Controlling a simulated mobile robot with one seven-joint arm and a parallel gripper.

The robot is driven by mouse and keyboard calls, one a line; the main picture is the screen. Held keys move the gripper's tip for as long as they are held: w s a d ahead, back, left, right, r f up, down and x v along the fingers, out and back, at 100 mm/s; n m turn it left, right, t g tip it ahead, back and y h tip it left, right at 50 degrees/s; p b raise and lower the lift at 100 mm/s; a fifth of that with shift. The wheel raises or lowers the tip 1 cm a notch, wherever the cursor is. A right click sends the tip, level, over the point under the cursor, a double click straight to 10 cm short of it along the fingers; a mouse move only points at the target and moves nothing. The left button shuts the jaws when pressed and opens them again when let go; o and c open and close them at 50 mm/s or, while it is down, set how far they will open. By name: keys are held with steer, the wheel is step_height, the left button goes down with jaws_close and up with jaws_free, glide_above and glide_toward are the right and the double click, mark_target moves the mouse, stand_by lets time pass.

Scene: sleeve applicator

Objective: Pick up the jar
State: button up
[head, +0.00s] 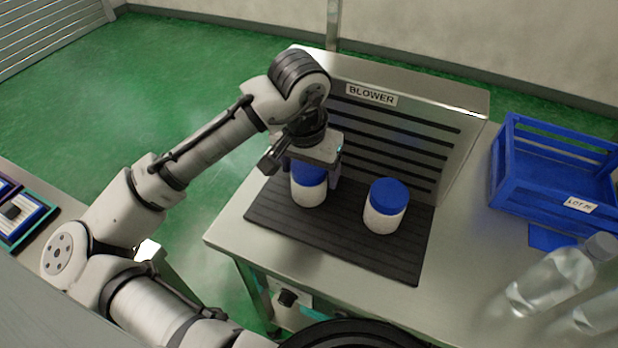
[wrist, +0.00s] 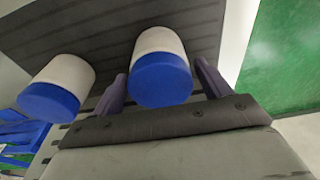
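Two white jars with blue lids stand upright on a black ribbed mat (head: 400,257). The left jar (head: 309,192) is under my gripper (head: 318,172), which partly hides its lid in the head view. In the wrist view this jar (wrist: 161,72) is between my two fingers (wrist: 160,88), with a gap visible on its right side; contact on the left is unclear. My gripper is open around it. The other jar (head: 385,207) stands apart to the right; it also shows at the left of the wrist view (wrist: 58,86).
The blower panel (head: 400,135) with dark slots rises behind the mat. A blue crate (head: 545,200) stands on the steel table to the right, with clear bottles (head: 552,280) in front. The table's left edge is close to the mat.

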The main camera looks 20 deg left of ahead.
steer(key=c, duration=0.9)
